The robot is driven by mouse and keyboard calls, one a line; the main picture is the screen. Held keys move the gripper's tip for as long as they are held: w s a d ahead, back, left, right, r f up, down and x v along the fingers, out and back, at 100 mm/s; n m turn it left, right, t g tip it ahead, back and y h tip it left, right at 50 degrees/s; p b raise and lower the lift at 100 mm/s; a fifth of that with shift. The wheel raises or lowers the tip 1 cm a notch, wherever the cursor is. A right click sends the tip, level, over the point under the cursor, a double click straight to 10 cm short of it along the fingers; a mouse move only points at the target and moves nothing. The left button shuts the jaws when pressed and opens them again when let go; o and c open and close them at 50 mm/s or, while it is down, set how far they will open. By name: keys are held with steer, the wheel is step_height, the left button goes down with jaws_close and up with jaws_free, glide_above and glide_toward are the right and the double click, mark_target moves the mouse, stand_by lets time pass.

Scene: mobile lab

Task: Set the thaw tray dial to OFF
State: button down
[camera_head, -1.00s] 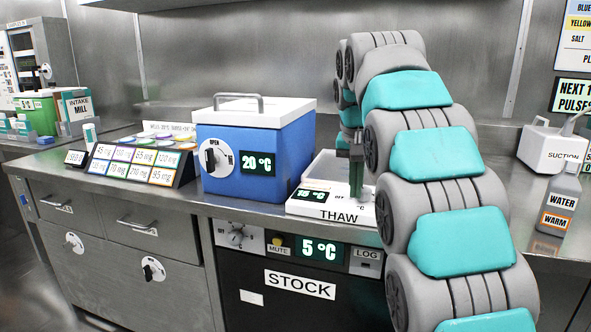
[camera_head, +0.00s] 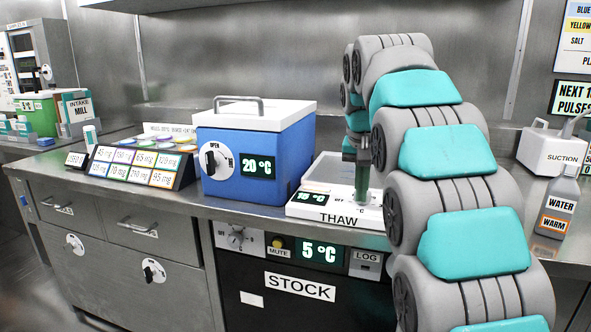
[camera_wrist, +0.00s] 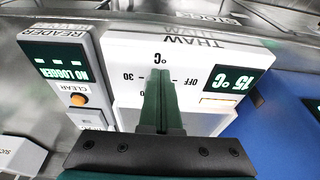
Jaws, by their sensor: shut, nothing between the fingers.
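The thaw tray (camera_head: 308,212) is a white unit with a THAW label on its front, on the steel counter. Its display (camera_wrist: 224,82) reads 15 °C, upside down in the wrist view. The OFF mark (camera_wrist: 191,81) and a 30 mark show on the panel on either side of my fingers. The dial itself is hidden behind my gripper, so its setting cannot be read. My gripper (camera_head: 362,195) points down over the right part of the tray's panel. In the wrist view, its fingers (camera_wrist: 161,85) are together, over the dial area. I cannot tell whether they touch the dial.
A blue cooler box (camera_head: 255,160) showing 20 °C stands left of the tray. A reader unit (camera_wrist: 60,75) sits beside the tray. A WATER bottle (camera_head: 558,205) and a suction unit (camera_head: 548,150) stand to the right. The STOCK cabinet (camera_head: 250,298) is below.

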steer(key=shift+d, duration=0.4)
steer(key=shift+s, duration=0.45)
steer(key=shift+a, duration=0.1)
